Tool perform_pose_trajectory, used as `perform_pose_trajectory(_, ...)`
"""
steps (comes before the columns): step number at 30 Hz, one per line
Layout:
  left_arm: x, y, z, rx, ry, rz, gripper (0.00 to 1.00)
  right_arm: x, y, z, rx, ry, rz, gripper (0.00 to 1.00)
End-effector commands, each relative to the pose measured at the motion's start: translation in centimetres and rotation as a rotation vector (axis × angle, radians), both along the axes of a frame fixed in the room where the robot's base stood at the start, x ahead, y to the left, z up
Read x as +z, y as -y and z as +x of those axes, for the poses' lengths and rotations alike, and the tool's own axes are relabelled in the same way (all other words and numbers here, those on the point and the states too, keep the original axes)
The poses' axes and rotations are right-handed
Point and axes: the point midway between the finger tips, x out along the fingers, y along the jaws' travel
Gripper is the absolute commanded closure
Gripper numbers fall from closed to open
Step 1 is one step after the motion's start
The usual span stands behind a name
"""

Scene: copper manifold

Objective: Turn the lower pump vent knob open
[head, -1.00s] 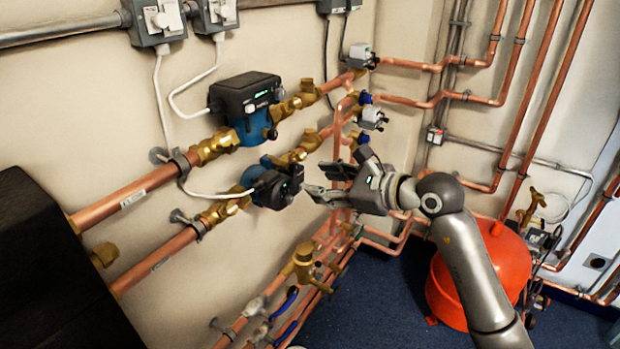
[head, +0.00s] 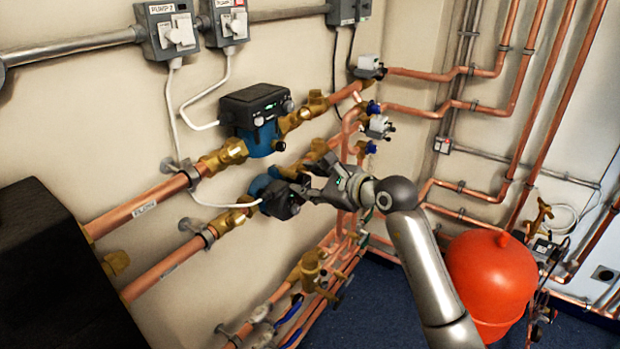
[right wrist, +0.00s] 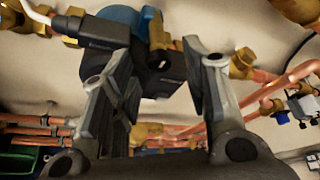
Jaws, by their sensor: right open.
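The lower pump (head: 266,188) has a blue body and a black head, and sits in the lower copper pipe line on the wall. My right gripper (head: 306,188) is at the right side of its black head, fingers pointing left toward it. In the right wrist view the right gripper (right wrist: 164,78) is open, its two fingers apart. The lower pump (right wrist: 105,30) shows there beyond the fingers, with part of its dark head between them. I cannot clearly make out the vent knob or whether the fingers touch it. My left gripper is not in view.
The upper pump (head: 257,112) is just above, with brass valves (head: 300,115) beside it. Copper pipes (head: 160,200) run along the wall. A red vessel (head: 490,275) stands at the right on blue floor. A dark block (head: 45,270) fills the lower left.

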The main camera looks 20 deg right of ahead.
Motion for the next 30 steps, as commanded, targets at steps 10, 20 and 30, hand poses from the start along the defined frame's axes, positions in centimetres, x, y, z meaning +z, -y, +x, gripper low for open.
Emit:
perform_pose_trajectory(10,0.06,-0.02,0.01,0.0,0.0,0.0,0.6,-0.14,-0.2,0.37,0.001,0.001,0.001,0.57)
perform_pose_trajectory(20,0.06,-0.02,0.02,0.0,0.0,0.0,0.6,-0.15,-0.18,0.35,0.001,0.001,0.001,0.97)
perform_pose_trajectory(30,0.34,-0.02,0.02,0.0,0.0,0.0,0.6,-0.07,-0.13,0.38,0.0,-0.021,0.025,1.0)
